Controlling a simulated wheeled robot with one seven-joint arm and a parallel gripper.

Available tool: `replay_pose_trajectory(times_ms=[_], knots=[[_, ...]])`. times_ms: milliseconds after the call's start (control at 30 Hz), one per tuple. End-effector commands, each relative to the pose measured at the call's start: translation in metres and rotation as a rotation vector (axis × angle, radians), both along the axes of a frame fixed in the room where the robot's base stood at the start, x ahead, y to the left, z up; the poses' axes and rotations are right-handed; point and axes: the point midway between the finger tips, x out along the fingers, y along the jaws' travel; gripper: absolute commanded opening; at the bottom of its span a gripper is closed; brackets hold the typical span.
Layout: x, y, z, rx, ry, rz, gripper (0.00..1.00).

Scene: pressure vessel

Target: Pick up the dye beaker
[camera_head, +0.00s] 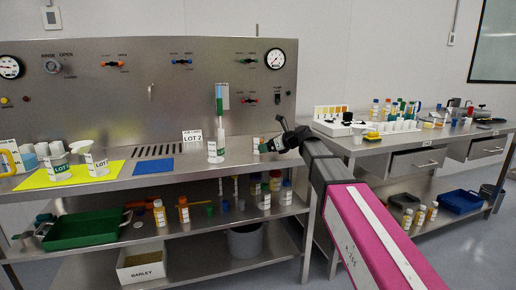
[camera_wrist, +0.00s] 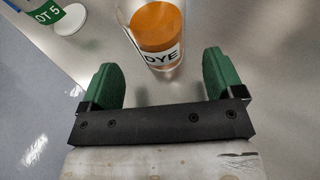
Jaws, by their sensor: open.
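The dye beaker (camera_wrist: 157,30) is a clear vessel with orange contents and a white label reading DYE. It stands at the top middle of the wrist view, in front of the gap between my fingers. My gripper (camera_wrist: 161,68) is open, with one green finger on each side and nothing held. The beaker's near edge is close to the fingertip line; I cannot tell whether it is between the tips. In the head view my gripper (camera_head: 266,146) is low over the right end of the steel bench, and the beaker is hard to make out there.
A container with a green label ending in "OT 5" (camera_wrist: 42,12) lies left of the beaker. The steel back panel (camera_head: 150,95) rises behind. A second, crowded bench (camera_head: 350,140) is at the right.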

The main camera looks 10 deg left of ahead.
Motion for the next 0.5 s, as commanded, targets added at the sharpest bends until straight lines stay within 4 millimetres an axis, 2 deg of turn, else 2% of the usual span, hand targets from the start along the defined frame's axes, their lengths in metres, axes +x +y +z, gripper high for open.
replay_pose_trajectory(times_ms=[167,400,500], knots=[[0.006,0.013,-0.006,-0.001,0.001,0.001,0.87],[0.017,0.041,-0.018,-0.001,0.001,0.001,0.87],[0.017,0.044,-0.02,-0.001,-0.001,0.0,0.87]])
